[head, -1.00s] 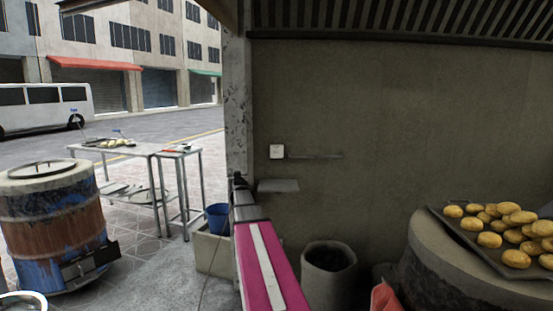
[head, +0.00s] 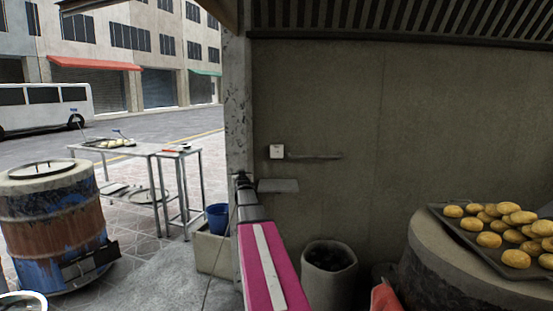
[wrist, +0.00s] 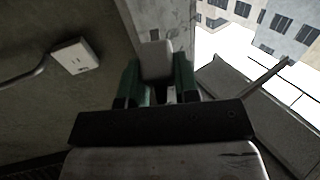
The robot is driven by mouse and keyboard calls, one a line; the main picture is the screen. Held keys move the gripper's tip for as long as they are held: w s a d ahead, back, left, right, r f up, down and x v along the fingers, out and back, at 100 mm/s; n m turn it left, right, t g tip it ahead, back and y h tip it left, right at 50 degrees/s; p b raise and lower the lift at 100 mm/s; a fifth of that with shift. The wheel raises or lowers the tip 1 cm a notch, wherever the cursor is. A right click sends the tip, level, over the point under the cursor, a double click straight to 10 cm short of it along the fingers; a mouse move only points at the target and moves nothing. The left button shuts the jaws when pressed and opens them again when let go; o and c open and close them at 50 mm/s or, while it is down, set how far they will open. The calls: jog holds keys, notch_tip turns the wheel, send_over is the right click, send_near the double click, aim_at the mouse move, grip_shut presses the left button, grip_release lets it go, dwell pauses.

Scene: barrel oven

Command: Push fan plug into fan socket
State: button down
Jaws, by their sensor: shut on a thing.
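The white fan socket (head: 276,152) is on the grey wall, just right of the pillar. It also shows at the upper left of the wrist view (wrist: 75,56), with small dark holes in its face. My gripper (wrist: 158,82) is shut on a pale grey-white block, the fan plug (wrist: 156,60), held between its two green fingers. In the wrist view the plug is apart from the socket, with a gap of wall between them. In the head view my gripper (head: 241,181) is small and dark, below and left of the socket, and the plug cannot be made out.
The concrete pillar (head: 238,110) is close to my gripper. A thin cord (head: 209,288) hangs below. A tray of buns (head: 500,250) is at the right.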

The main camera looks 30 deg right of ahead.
jog(key=d+r+m+t+h, duration=0.1)
jog(key=d+r+t+h, duration=0.2)
jog(key=d, duration=0.8)
jog(key=m+h, duration=0.2)
jog(key=h, duration=0.1)
send_near(277, 149)
jog(key=r, duration=0.2)
jog(key=s+a+r, duration=0.1)
jog(key=shift+w+d, duration=0.15)
jog(key=shift+w, duration=0.05)
jog(key=shift+h, duration=0.4)
jog(key=shift+w+d, duration=0.45)
jog(key=shift+w, duration=0.35)
jog(key=shift+w+d, duration=0.45)
jog(key=shift+w, duration=0.3)
jog(key=shift+w+d, duration=0.5)
jog(key=shift+w, duration=0.3)
jog(key=shift+w+d, duration=0.3)
jog(key=shift+w, duration=0.15)
jog(key=c, duration=0.8)
grip_release()
jog(key=shift+s+f, duration=0.1)
